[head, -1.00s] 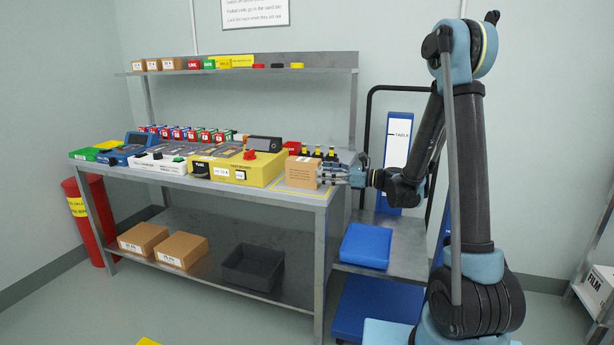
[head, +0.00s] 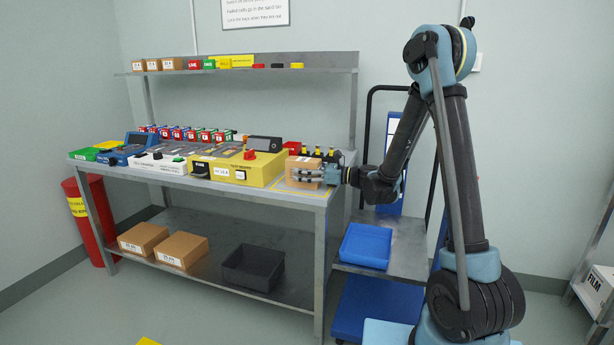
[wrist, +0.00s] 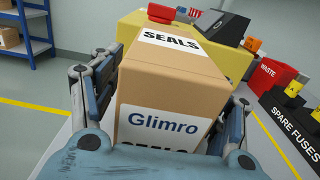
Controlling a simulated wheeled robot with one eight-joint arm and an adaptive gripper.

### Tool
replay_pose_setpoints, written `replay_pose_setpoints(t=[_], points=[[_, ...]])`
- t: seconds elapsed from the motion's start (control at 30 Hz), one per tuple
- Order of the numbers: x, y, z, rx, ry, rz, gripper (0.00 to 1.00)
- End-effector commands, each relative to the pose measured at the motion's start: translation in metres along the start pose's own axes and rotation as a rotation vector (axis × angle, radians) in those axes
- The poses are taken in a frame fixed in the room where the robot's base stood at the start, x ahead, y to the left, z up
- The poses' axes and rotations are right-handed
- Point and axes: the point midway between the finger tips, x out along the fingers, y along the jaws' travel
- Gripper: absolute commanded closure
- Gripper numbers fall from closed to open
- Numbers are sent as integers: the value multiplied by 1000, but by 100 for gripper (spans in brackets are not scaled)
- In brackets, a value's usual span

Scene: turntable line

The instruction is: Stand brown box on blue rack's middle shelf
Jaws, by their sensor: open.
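The brown box (head: 304,163) stands at the right end of the steel bench. In the wrist view the brown box (wrist: 170,75) fills the middle, with "SEALS" on top and "Glimro" on the near face. My gripper (head: 312,173) reaches in from the right, its fingers along the box's sides. In the wrist view one finger is left of the box and one right; the gripper is open around it. Whether the fingers touch it I cannot tell. Part of a blue rack (wrist: 43,47) shows in the wrist view's upper left; its middle shelf cannot be made out surely.
A yellow test unit (head: 237,168) stands just left of the box. Spare fuses (head: 318,153) and a red waste bin (wrist: 270,75) sit close by. A cart with a blue tray (head: 365,246) stands right of the bench. A brown box (wrist: 8,38) sits on the rack.

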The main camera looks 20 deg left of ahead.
Motion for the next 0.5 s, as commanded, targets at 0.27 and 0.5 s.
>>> replay_pose_setpoints(t=[0.27, 0.5], points=[[-1, 0, 0, 0, 0, 0, 64], [-1, 0, 0, 0, 0, 0, 92]])
